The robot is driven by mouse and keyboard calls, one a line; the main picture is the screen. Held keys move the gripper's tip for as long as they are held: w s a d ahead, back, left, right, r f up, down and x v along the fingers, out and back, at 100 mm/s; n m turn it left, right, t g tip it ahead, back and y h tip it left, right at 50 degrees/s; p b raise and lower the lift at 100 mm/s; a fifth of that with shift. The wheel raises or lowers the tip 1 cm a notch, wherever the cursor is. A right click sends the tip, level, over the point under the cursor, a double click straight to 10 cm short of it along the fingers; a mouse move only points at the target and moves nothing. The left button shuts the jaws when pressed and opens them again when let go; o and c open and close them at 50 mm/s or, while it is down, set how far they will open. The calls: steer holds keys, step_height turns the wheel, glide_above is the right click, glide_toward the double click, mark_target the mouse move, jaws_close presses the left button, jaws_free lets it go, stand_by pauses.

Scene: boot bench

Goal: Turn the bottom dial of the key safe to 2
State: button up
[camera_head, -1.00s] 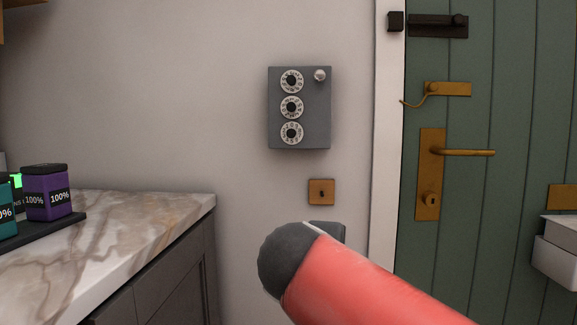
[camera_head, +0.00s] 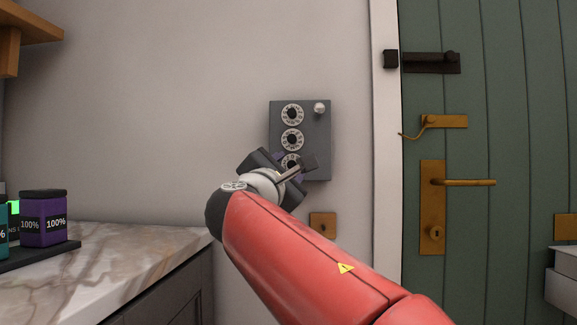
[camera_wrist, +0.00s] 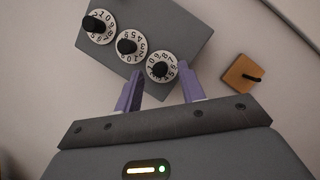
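The key safe (camera_head: 316,145) is a grey box on the wall with three white numbered dials in a column and a small light knob at its upper right. The bottom dial (camera_head: 290,161) is partly hidden behind my gripper in the head view. In the wrist view the bottom dial (camera_wrist: 162,68) shows whole, with a black centre knob and digits around it. My gripper (camera_wrist: 160,90) has its two purple fingers apart, with nothing between them. The fingertips are just short of the bottom dial in the picture, one towards each side; I cannot tell any contact.
A small wooden plate (camera_head: 322,224) with a dark centre is on the wall below the safe. The green door (camera_head: 500,120) with brass handle is on the right. A marble counter (camera_head: 130,255) with purple and teal containers is at left.

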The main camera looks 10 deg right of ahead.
steer(key=shift+w+d+r, duration=0.1)
steer(key=shift+w+d, duration=0.2)
steer(key=shift+w, duration=0.15)
steer(key=shift+c, duration=0.3)
jaws_close()
steer(key=shift+m, duration=0.4)
